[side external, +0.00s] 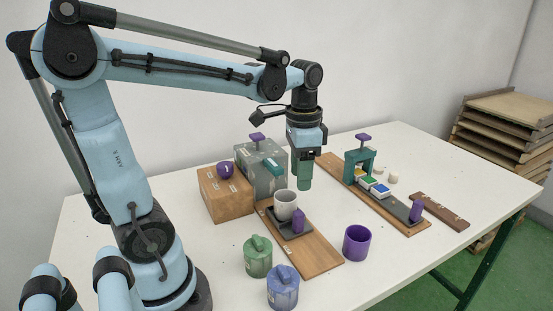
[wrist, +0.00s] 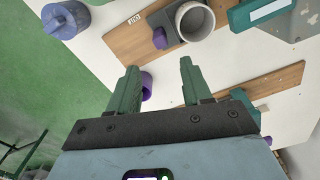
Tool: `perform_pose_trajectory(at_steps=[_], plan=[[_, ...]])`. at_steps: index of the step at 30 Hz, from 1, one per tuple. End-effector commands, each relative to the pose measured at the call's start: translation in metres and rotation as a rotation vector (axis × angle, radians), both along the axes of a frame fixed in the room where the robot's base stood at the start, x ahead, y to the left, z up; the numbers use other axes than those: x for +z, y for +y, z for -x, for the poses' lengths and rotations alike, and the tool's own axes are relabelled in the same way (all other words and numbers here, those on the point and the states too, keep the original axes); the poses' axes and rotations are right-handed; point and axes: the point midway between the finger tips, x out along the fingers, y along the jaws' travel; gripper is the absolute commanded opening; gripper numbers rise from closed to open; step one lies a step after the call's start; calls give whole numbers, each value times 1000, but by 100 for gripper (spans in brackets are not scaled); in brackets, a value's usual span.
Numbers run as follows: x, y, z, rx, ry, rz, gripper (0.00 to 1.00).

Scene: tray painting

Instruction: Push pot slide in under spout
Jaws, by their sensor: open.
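The pot slide (side external: 279,222) is a dark tray with an upright purple handle (side external: 298,221), on a wooden board (side external: 318,262). A pale grey pot (side external: 285,204) stands upright on it. In the wrist view the pot (wrist: 193,20) is at the top, with the purple handle (wrist: 160,38) to its left. The teal spout (side external: 273,166) juts from a grey box behind the pot; in the wrist view the spout (wrist: 262,11) lies right of the pot, apart from it. My gripper (side external: 305,183) is open and empty above the table, behind and right of the pot; its fingers (wrist: 158,68) are spread.
A wooden box (side external: 224,196) with a purple knob is left of the grey box. Green (side external: 257,261) and blue (side external: 283,289) lidded jars and a purple cup (side external: 357,243) stand in front. A second board carries a teal press (side external: 359,158) and colored blocks.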

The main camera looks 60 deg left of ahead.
Motion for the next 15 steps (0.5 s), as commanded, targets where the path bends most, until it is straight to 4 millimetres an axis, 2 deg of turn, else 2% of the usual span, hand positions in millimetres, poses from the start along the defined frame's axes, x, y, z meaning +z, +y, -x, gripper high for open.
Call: perform_pose_trajectory(at_steps=[9,15], plan=[[-7,0,0,-742,2,0,49],[-11,0,0,-1105,1,0,49]])
